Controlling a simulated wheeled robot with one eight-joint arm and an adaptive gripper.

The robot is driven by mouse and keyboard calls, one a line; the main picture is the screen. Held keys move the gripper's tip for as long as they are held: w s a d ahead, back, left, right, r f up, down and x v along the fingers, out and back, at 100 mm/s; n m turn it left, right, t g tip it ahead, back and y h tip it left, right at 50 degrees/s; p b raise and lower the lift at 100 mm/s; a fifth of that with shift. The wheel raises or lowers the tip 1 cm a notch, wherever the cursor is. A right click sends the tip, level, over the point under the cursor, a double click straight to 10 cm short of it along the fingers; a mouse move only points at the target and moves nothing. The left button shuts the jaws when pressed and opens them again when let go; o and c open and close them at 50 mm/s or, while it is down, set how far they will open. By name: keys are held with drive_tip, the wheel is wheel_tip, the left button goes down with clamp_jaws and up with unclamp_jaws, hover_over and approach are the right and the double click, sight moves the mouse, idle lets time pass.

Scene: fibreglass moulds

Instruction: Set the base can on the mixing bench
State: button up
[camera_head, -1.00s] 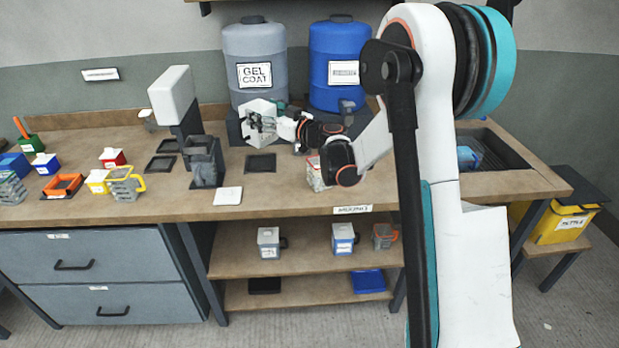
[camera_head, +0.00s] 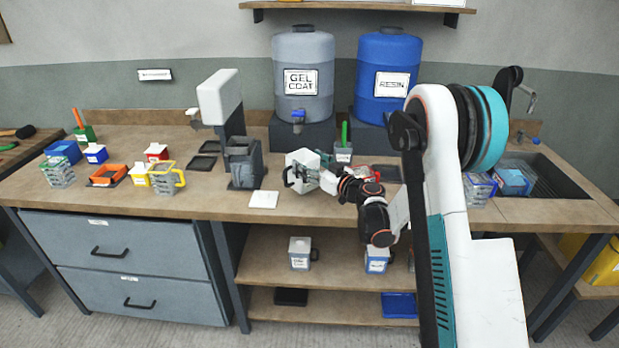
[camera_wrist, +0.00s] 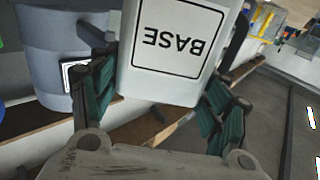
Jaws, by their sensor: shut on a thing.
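The base can (camera_head: 301,164) is a white can with a dark handle. In the wrist view the can (camera_wrist: 172,45) fills the top middle, its BASE label upside down. My gripper (camera_head: 318,178) is shut on it, and in the wrist view its green-padded fingers (camera_wrist: 160,92) press on both sides. The mixing bench (camera_head: 215,200) is the long wooden-topped bench. The can is over its middle, in front of the gel coat drum (camera_head: 304,60). I cannot tell whether its underside touches the top.
A grey dispensing stand (camera_head: 243,160) and a white plate (camera_head: 264,199) are left of the can. A cup with a green handle (camera_head: 343,150) stands close behind it. The blue resin drum (camera_head: 388,75) is at the back. Small coloured containers fill the left end.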

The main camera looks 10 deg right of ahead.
drive_tip(key=b, duration=0.1)
hover_over(311, 189)
drive_tip(key=w, duration=0.1)
drive_tip(key=shift+a+f, duration=0.15)
drive_tip(key=shift+f, duration=1.9)
drive_tip(key=o, duration=2.1)
drive_tip(key=shift+f, duration=0.1)
drive_tip(key=shift+s, duration=0.2)
drive_tip(key=p+v, duration=0.2)
drive_tip(key=v, duration=0.9)
drive_tip(key=shift+s+d, duration=0.2)
drive_tip(key=shift+s, duration=0.05)
